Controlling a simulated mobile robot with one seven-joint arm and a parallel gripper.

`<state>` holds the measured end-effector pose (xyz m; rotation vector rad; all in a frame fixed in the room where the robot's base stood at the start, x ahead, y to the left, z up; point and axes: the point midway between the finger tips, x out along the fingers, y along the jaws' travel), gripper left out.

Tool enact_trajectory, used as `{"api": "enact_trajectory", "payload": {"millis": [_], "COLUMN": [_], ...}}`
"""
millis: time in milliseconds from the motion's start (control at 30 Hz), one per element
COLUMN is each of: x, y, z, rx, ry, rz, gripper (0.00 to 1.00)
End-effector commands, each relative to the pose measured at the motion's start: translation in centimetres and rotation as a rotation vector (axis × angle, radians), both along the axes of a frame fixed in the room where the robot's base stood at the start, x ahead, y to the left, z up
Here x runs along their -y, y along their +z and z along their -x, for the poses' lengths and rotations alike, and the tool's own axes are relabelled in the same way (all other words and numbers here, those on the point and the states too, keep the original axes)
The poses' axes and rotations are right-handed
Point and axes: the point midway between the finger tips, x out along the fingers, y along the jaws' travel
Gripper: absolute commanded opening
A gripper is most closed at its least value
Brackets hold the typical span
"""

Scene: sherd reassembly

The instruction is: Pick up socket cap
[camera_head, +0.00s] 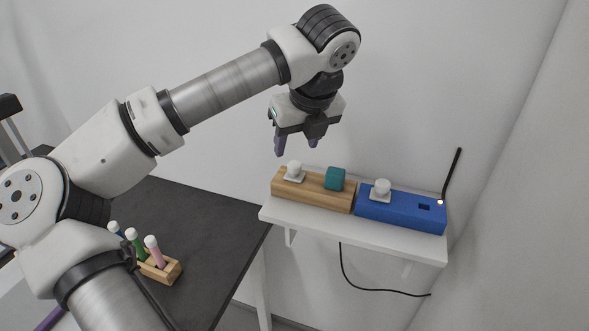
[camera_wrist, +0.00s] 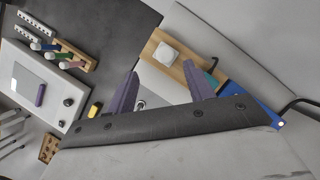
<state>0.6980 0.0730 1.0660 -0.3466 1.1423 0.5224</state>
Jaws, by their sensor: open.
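Two white caps with square bases and round knobs could be the socket cap; I cannot tell which by name. One white cap (camera_head: 294,170) sits on the wooden block (camera_head: 318,197), and it also shows in the wrist view (camera_wrist: 166,53). The other white cap (camera_head: 381,188) sits on the blue box (camera_head: 405,214), beside a dark rectangular opening. My gripper (camera_head: 296,147) is open and empty, pointing down above the left end of the wooden block. Its purple fingers (camera_wrist: 160,72) are spread in the wrist view, apart from the cap.
A teal block (camera_head: 335,178) stands on the wooden block. Both blocks rest on a white wall shelf (camera_head: 400,240). A black rod (camera_head: 452,172) rises at the blue box's right end, near a small light. A pen rack (camera_head: 165,268) stands on the dark table (camera_head: 215,215).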

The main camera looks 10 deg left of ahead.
Motion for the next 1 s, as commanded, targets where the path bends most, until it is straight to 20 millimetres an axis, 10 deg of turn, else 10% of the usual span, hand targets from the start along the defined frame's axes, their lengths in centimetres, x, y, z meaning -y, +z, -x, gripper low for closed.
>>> {"api": "enact_trajectory", "payload": {"millis": [833, 1000], "x": [-0.7, -0.7], "y": [-6.3, -6.2], "z": [-2.4, -2.4], "rx": [0.002, 0.002], "ry": [-0.003, -0.003], "rz": [0.002, 0.002], "gripper": [0.52, 0.33]}}
